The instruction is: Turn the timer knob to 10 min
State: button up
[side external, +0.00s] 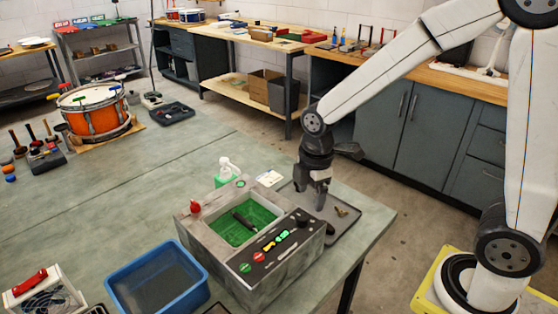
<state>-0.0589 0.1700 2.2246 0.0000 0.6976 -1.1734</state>
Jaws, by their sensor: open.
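A grey box-shaped machine (190,236) stands near the table's front corner, with an open basin lined in green. Its dark sloped control panel (285,253) carries small red, green and yellow controls. A small dark round knob (302,221) sits at the panel's right end; its markings and pointer are too small to read, so I cannot tell its setting. My gripper (320,203) points down just behind and to the right of that knob, above the dark tray's near side. It is open, with nothing seen between its fingers, and appears apart from the knob.
A dark tray (349,228) with small brass-coloured parts (341,212) lies right of the machine. A red knob (195,207) stands on the machine's left rim. The table's middle is clear.

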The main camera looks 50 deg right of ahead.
aim_at(302, 217)
jog(key=n, duration=0.1)
jog(key=w+n, duration=0.1)
jog(key=n, duration=0.1)
jog(key=shift+w+a+r+n+g, duration=0.25)
jog(key=shift+a+r+n+g, duration=0.05)
jog(key=shift+a+r+n, duration=0.1)
jog(key=shift+f, duration=0.15)
jog(key=shift+f, duration=3.8)
grip_shut()
